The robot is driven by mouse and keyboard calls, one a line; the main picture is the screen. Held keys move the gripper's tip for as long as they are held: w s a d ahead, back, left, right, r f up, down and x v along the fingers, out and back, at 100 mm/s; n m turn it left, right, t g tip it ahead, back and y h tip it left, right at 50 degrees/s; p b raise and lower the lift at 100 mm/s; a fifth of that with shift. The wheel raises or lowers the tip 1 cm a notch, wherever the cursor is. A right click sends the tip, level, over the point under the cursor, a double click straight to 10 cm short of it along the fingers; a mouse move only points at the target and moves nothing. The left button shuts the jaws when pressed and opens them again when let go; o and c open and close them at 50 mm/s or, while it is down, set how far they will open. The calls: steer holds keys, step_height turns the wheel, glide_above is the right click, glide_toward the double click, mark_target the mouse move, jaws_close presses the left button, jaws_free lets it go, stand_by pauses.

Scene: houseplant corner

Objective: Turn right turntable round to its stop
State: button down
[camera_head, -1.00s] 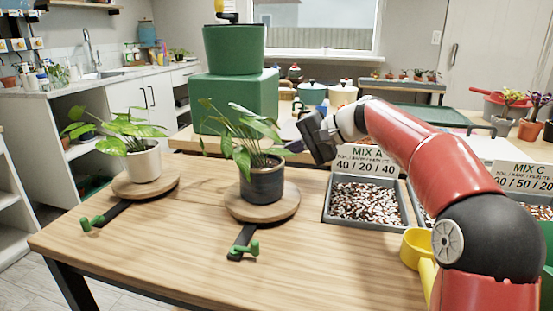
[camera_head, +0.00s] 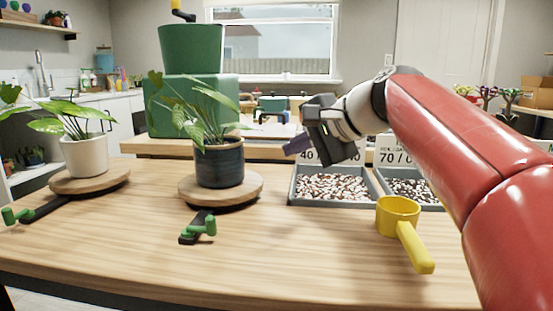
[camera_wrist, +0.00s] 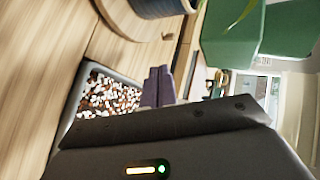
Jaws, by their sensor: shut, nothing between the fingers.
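The right turntable (camera_head: 240,192) is a round wooden disc on the table, with a dark blue pot (camera_head: 220,166) holding a leafy plant on it. Its dark arm runs toward the front and ends in a green handle (camera_head: 204,227). My gripper (camera_head: 292,147) is up and to the right of the pot, beside the gravel tray, apart from the turntable and its handle. Its purple fingers (camera_wrist: 158,87) are together and empty in the wrist view. The pot's lower part (camera_wrist: 160,8) shows at the top of the wrist view.
The left turntable (camera_head: 110,179) carries a white pot (camera_head: 86,156) and has its own green handle (camera_head: 15,215). Gravel trays (camera_head: 300,197) and a yellow scoop (camera_head: 398,216) are at right. A green block (camera_head: 160,108) stands behind.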

steer(key=b+x, duration=0.1)
steer(key=x, duration=0.8)
steer(key=shift+s, duration=0.1)
steer(key=shift+w+a, duration=1.4)
steer(key=shift+a, duration=0.05)
